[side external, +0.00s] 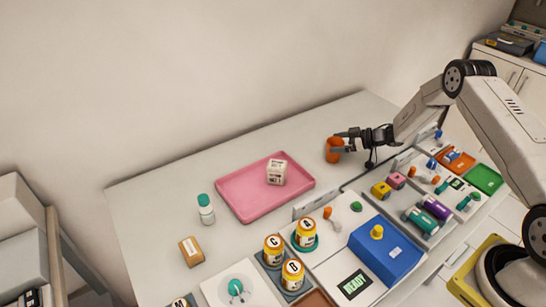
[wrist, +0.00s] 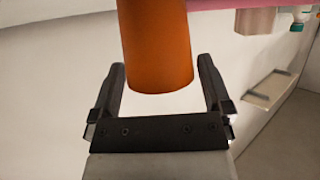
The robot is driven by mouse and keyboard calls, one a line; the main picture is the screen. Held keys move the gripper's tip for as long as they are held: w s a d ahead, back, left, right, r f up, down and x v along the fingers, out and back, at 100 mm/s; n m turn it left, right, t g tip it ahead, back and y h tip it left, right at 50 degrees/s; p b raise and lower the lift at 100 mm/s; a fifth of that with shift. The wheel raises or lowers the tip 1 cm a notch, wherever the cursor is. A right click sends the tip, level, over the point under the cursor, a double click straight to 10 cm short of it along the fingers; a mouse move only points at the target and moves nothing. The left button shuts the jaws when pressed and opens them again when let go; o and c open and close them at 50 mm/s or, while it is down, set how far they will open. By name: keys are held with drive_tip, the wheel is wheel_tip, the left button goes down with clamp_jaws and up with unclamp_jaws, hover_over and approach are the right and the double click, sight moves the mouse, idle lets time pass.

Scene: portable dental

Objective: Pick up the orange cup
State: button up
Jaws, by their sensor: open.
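The orange cup (side external: 333,150) stands on the light table near its back edge, to the right of the pink tray. My gripper (side external: 340,143) is at the cup, reaching in from the right with its fingers level with the cup's upper part. In the wrist view the cup (wrist: 157,45) lies between the two open fingers of my gripper (wrist: 160,80). A gap shows on each side of the cup, so the fingers do not appear to touch it. The cup's upper end is cut off by the wrist view's edge.
The pink tray (side external: 240,199) holds a white box (side external: 277,172). A green-capped bottle (side external: 206,209) and a brown box (side external: 191,251) stand left of it. Labelled yellow jars (side external: 274,248) and a blue box (side external: 386,250) fill the front. The table behind the pink tray is clear.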

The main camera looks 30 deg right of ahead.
idle(0.4)
drive_tip(key=c, duration=1)
drive_tip(key=shift+o, duration=0.2)
drive_tip(key=shift+r, duration=0.15)
drive_tip(key=shift+r, duration=0.7)
drive_tip(key=s+a+r, duration=0.3)
drive_tip(key=s+r, duration=0.8)
drive_tip(key=s, duration=0.2)
drive_tip(key=shift+s+r, duration=0.2)
drive_tip(key=shift+s, duration=0.15)
